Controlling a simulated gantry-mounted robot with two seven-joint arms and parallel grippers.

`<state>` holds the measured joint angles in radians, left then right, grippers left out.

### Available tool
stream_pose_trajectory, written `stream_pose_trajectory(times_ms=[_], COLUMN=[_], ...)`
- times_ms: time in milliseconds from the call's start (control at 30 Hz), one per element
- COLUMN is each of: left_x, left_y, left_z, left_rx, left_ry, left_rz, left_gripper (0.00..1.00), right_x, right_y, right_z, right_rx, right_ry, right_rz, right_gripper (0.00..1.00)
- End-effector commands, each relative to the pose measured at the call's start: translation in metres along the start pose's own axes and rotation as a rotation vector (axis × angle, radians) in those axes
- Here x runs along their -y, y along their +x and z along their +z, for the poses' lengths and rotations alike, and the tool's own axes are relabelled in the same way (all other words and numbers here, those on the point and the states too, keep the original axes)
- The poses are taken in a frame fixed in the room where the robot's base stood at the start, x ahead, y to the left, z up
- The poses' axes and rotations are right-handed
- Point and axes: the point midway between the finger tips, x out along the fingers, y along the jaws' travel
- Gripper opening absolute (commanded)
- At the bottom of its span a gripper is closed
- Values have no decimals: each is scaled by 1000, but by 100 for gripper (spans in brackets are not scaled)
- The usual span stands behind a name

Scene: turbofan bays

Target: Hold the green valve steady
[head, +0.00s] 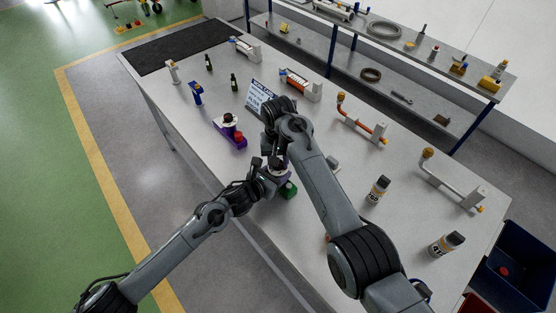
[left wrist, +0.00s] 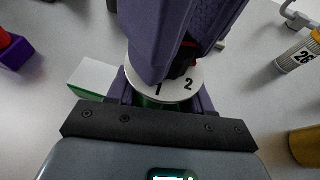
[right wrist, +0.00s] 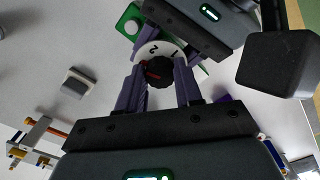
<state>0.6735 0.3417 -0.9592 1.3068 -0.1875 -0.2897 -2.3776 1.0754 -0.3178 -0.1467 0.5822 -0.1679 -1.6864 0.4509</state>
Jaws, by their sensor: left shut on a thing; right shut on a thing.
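The green valve (head: 288,190) stands on the bench near its front edge, partly hidden by my arms. Its white dial (left wrist: 190,86), marked 1 and 2, and its dark knob with a red mark (right wrist: 155,72) show in the wrist views. Its green base (right wrist: 130,20) shows at the top of the right wrist view. My left gripper (left wrist: 160,92) is shut on the valve's body below the dial. My right gripper (right wrist: 158,84) is shut on the dark knob from above, its purple fingers on either side. The valve's body is mostly hidden between the left fingers.
A purple stand with a red part (head: 238,136) is left of the valve. A sign (head: 260,97) stands behind my right arm. Two labelled cans (head: 378,190) (head: 446,244) stand to the right. A pipe with an orange section (head: 360,122) lies farther back. The bench's left front is clear.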

Motion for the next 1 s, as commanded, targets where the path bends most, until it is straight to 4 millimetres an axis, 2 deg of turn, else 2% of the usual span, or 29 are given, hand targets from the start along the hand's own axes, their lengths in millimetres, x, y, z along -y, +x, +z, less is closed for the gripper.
stream_pose_trajectory(times_ms=[33, 200, 500, 667, 1000], left_x=[-1, -1, 0, 0, 0], left_y=[0, 0, 0, 0, 0], left_z=[2, 2, 2, 2, 2], left_rx=[3, 3, 3, 3, 3], left_ry=[0, 0, 0, 0, 0], left_rz=[1, 1, 1, 1, 0], left_gripper=[4, 4, 4, 4, 4], right_x=[0, 0, 0, 0, 1], right_y=[0, 0, -1, -11, -69], right_z=[0, 0, 0, 0, 0], right_rx=[0, 0, 0, -1, -3], right_ry=[1, 2, 2, 2, 1], right_rz=[0, 0, 0, -1, -1], right_gripper=[36, 61, 61, 61, 61])
